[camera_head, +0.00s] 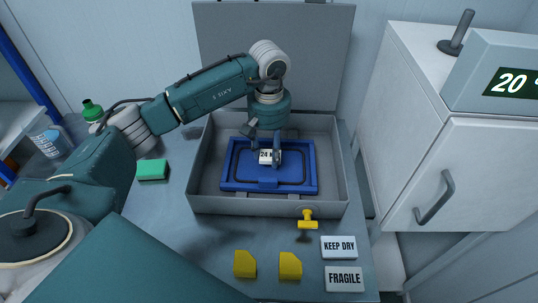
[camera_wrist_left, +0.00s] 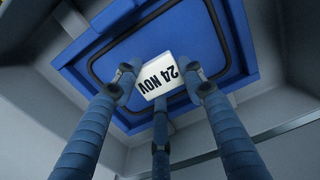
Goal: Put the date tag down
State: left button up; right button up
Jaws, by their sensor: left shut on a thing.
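The date tag (camera_head: 265,157) is a small white block with black lettering. It reads "24 NOV" in the left wrist view (camera_wrist_left: 160,77). My left gripper (camera_head: 265,152) is shut on the tag, with its fingers around the block's sides. The gripper points down inside the open grey case (camera_head: 198,172), over the blue panel (camera_head: 232,182) with a dark rectangular outline. The panel also shows behind the tag in the left wrist view (camera_wrist_left: 110,45). I cannot tell whether the tag touches the panel. My right gripper is not in view.
The case's raised lid (camera_head: 275,60) stands behind. Two yellow pieces (camera_head: 290,266), a KEEP DRY tag (camera_head: 339,247) and a FRAGILE tag (camera_head: 345,279) lie in front. A green block (camera_head: 153,170) lies left. A white cabinet (camera_head: 440,150) stands right.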

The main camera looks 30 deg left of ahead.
pick_arm(q)
notch_tip(320, 180, down, 2)
jog(key=shift+f, duration=0.2)
jog(key=shift+f, duration=0.2)
jog(key=o, duration=0.8)
jog(key=shift+o, duration=0.2)
jog(key=shift+r, duration=0.1)
